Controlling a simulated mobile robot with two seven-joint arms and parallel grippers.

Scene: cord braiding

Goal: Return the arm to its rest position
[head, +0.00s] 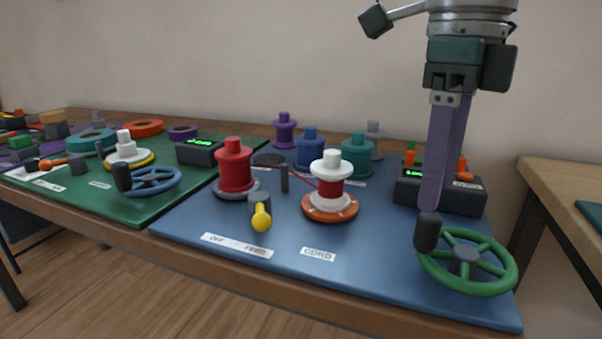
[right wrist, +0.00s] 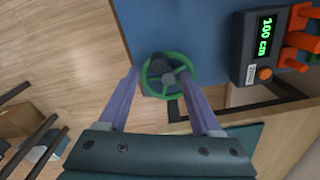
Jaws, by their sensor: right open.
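My right gripper (head: 436,200) points straight down on the right, with its purple fingers above the black knob (head: 427,232) of the green handwheel (head: 467,262). In the right wrist view my right gripper (right wrist: 160,75) is open with nothing between its fingers, and the green handwheel (right wrist: 181,78) lies below and between them. In the head view the fingertips overlap the knob; I cannot tell the exact gap. My left gripper is not in view.
The blue board (head: 290,262) holds a red spool (head: 235,165), a white-and-red spool (head: 331,178), a yellow-tipped lever (head: 261,218) and a counter box (head: 440,193). A green board (head: 110,197) lies at left. Another wooden table (head: 565,180) stands at right.

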